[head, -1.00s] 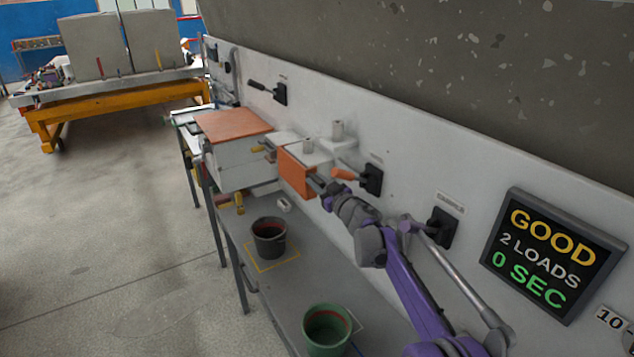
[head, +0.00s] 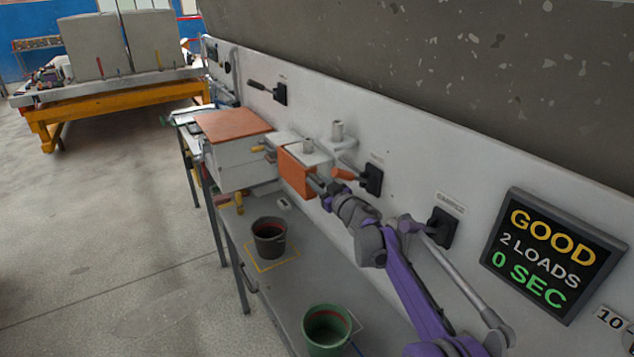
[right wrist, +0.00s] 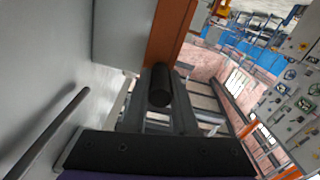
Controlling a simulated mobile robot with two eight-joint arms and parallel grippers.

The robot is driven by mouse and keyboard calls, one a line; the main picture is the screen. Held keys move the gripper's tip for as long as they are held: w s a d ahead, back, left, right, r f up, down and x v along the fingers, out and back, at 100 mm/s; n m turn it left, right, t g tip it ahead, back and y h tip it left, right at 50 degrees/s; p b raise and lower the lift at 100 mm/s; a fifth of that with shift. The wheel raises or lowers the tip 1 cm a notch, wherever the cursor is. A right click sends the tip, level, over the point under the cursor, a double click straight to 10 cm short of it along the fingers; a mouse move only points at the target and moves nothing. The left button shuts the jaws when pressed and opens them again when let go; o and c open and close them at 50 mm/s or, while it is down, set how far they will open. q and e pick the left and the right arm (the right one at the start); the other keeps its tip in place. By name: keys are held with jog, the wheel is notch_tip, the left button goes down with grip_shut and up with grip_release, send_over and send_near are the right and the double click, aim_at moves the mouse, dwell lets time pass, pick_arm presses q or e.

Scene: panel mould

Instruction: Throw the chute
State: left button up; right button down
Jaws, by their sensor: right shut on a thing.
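An orange panel (head: 297,174) stands upright at the front of a pale unit on the wall, with white cylinders (head: 337,130) above. My right gripper (head: 317,184) reaches this panel from the front right. In the right wrist view its fingers are shut on a dark round knob (right wrist: 160,86), close against the orange panel (right wrist: 170,30). Whether the knob is fixed to the panel is hard to tell. Which part is the chute is not labelled legibly. My left gripper is not in view.
Black wall boxes, one with an orange handle (head: 343,174), line the white wall. A black bucket (head: 269,240) and green bucket (head: 327,332) stand on the grey bench. A screen (head: 548,255) reads "GOOD 2 LOADS 0 SEC". Open floor lies left.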

jog(key=shift+a, duration=0.1)
jog(key=s+a+f+n+b, duration=0.1)
jog(key=f+n, duration=0.4)
jog(key=n, duration=0.5)
jog(key=s+a+f+n+b, duration=0.1)
jog(key=s+a+f+n, duration=0.3)
jog(key=n, duration=0.6)
jog(key=shift+a+f+b, duration=0.4)
jog(key=shift+a+f, duration=0.2)
jog(key=shift+a, duration=0.55)
jog(key=c, duration=0.7)
grip_release()
